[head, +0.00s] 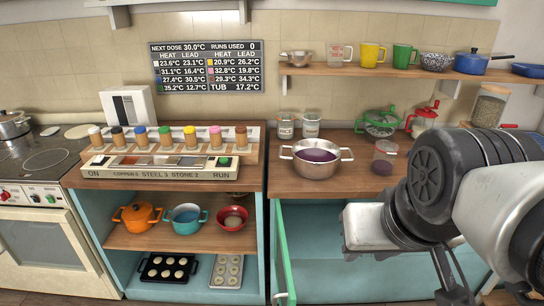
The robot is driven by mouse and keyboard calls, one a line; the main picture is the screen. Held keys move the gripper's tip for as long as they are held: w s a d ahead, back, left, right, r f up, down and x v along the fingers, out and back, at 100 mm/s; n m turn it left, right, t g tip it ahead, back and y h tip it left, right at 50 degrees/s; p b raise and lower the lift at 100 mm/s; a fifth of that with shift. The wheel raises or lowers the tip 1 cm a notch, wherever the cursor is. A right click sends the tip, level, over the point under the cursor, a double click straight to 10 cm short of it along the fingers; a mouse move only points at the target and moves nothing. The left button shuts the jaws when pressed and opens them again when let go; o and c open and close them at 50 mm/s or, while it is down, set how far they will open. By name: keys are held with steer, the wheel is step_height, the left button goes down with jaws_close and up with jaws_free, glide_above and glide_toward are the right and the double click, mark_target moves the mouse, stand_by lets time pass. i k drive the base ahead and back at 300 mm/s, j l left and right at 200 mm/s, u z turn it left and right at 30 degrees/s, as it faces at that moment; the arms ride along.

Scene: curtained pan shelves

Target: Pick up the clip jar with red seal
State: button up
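I cannot clearly make out a clip jar with a red seal. A clear vessel with purplish contents (384,158) stands on the right counter, right of a steel pot. A tall clear container with a pale lid and grain-like contents (489,106) stands farther right, with a small red part near its base. Two small clear labelled jars (311,126) stand at the back of the counter. My gripper (366,228) is at the lower right, in front of the counter and apart from these vessels. Its fingers do not show clearly, and my arm hides part of the counter.
The steel pot (317,160) holds purple liquid. A green-handled (380,123) and a red-handled appliance (423,118) stand behind. A shelf (400,72) with mugs and pans hangs above. A green door (284,255) stands open below. A rack of coloured-top bottles (168,150) is left.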

mark_target(382, 164)
steer(key=j, duration=0.6)
steer(key=z, duration=0.8)
steer(key=l+u, duration=0.15)
steer(key=l, duration=1.35)
steer(key=i+l+u, duration=0.2)
steer(key=i+l, duration=0.15)
steer(key=i+l+u, duration=0.15)
steer(key=i+l, duration=0.2)
steer(key=l, duration=0.25)
steer(key=i+j+u, duration=0.15)
steer(key=i, duration=0.55)
steer(key=i+j+u, duration=0.15)
steer(key=i, duration=0.6)
